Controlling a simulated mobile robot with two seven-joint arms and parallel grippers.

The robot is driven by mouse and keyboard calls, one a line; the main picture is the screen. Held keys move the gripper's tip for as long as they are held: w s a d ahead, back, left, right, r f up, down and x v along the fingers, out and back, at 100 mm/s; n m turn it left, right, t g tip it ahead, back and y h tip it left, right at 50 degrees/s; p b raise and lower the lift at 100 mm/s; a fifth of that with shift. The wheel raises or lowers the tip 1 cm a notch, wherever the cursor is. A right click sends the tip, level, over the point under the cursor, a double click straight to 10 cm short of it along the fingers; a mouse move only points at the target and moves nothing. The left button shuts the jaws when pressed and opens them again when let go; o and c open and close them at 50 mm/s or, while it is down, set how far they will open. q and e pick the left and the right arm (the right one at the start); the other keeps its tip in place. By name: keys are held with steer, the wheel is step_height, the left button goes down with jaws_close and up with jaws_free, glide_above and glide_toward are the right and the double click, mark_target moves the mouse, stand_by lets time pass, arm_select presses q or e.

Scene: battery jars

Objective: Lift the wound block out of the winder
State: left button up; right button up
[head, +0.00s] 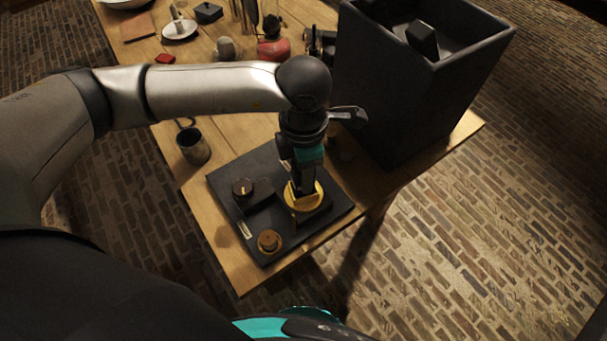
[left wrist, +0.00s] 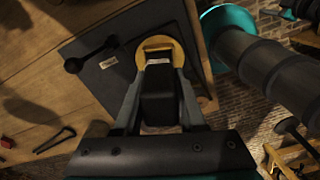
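The winder is a dark flat board (head: 225,183) at the table's near corner, with a yellow round piece (head: 292,206) on it. My left gripper (head: 304,188) points down over that piece, its fingertips at or just above it. In the left wrist view the two fingers (left wrist: 159,68) reach to either side of a dark block-shaped part in front of the yellow piece (left wrist: 158,44). I cannot tell whether the fingers press on the block or stand apart from it. The block is mostly hidden in the head view. My right gripper is not in view.
A black knob (head: 243,188) and a brown round knob (head: 269,241) stand on the board. A tall black bin (head: 400,110) stands close behind on the right. A dark cup (head: 193,145) stands left of the board. Several items crowd the far table.

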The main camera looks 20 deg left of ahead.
arm_select(q)
jaws_close()
steer(key=shift+r, duration=0.2)
stand_by(0.3)
